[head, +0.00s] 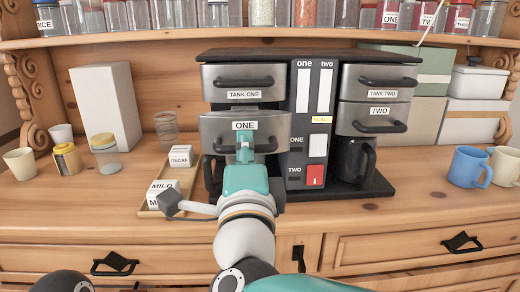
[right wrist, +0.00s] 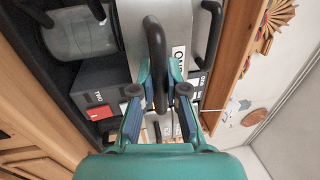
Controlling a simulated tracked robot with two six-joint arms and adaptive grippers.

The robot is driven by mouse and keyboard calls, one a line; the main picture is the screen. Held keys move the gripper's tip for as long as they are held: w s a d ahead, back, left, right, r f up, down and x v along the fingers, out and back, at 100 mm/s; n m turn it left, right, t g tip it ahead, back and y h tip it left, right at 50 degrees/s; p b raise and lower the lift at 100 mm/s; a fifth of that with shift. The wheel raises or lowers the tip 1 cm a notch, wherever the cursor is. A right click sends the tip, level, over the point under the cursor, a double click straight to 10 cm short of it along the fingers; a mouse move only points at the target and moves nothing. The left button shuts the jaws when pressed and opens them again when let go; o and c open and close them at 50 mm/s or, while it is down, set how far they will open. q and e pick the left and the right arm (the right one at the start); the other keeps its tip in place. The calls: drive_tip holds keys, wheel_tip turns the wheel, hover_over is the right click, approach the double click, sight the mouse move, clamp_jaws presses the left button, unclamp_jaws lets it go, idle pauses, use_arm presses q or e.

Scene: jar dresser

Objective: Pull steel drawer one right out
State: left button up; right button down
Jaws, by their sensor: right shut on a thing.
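Steel drawer one, labelled ONE (head: 216,128), is in the left column of the coffee machine, below the TANK ONE drawer (head: 222,80). Its front looks larger and lower than drawer TWO (head: 350,118), so it stands partly out. My right gripper (head: 245,148) is at its front and hides the middle of its black handle. In the right wrist view, the fingers of my right gripper (right wrist: 160,90) are on either side of the black handle (right wrist: 155,45), shut on it. Part of the ONE label (right wrist: 179,56) shows beside it. My left gripper is not in view.
A wooden tray (head: 151,205) with small MILD and DECAF boxes lies left of the machine. A black mug (head: 354,160) stands under drawer TWO. Blue (head: 468,167) and cream mugs stand at right; jars and cups stand at left. The counter in front is partly clear.

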drive_tip(key=r+b+v, duration=0.1)
drive_tip(key=v, duration=0.7)
drive_tip(key=shift+s+b, duration=0.25)
drive_tip(key=shift+b, duration=0.05)
drive_tip(key=c, duration=1.2)
unclamp_jaws()
drive_tip(key=shift+r, duration=0.1)
drive_tip(key=shift+r, duration=0.15)
